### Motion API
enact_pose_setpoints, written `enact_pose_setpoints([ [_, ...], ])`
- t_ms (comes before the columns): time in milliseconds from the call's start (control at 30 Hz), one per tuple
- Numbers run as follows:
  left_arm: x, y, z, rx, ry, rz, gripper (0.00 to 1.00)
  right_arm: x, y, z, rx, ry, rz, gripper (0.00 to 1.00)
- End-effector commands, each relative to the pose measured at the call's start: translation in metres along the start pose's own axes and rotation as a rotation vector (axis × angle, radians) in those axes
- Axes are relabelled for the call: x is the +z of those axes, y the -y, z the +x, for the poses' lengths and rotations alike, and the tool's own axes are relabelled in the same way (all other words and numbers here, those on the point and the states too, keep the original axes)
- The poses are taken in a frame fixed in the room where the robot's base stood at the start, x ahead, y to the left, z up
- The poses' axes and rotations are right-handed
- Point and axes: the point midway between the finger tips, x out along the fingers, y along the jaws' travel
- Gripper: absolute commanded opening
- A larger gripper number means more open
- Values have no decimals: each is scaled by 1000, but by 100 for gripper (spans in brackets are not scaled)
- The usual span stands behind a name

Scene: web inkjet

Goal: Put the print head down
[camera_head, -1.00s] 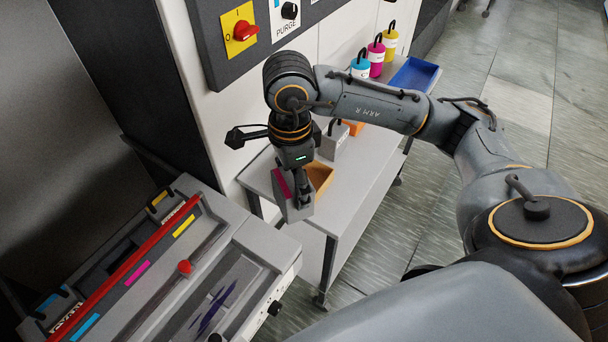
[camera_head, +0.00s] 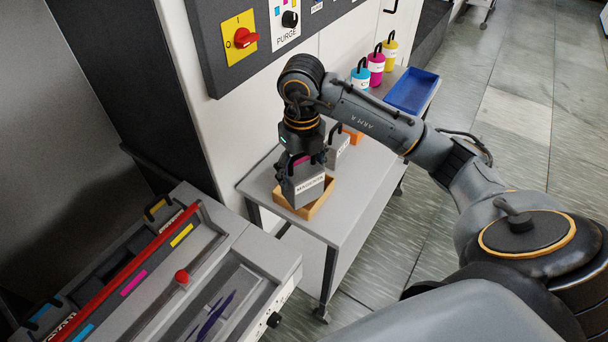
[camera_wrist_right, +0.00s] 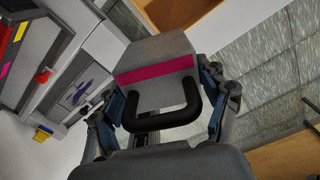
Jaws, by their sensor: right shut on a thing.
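The print head (camera_head: 304,188) is a grey block labelled MAGENTA, with a magenta band and a black handle that show in the right wrist view (camera_wrist_right: 158,62). My right gripper (camera_head: 301,168) is shut on it, with a finger on each side of the handle in the wrist view. The head is upright at the orange-brown tray (camera_head: 322,203) on the cart's near end. Its lower part is at the tray's rim; I cannot tell whether it rests on the tray floor. My left gripper is not in view.
The grey cart (camera_head: 350,197) also holds another grey block (camera_head: 337,152), cyan, magenta and yellow bottles (camera_head: 376,66) and a blue bin (camera_head: 411,91). The open printer drawer (camera_head: 190,265) with a red bar is at lower left. A control panel (camera_head: 225,75) stands above.

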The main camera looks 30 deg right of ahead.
Motion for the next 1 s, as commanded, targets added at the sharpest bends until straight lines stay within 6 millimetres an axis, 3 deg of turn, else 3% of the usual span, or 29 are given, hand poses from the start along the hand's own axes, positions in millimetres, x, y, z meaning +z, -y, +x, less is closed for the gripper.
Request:
enact_pose_setpoints([
  [133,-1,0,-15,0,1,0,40,30,23,12,0,-3,4,31],
  [400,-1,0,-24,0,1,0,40,58,42,59,1,1,-2,31],
  [567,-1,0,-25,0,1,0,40,64,47,68,1,2,-3,31],
  [833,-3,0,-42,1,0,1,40,66,49,99,1,0,-3,31],
  [1000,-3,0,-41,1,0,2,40,67,49,103,0,4,-5,31],
])
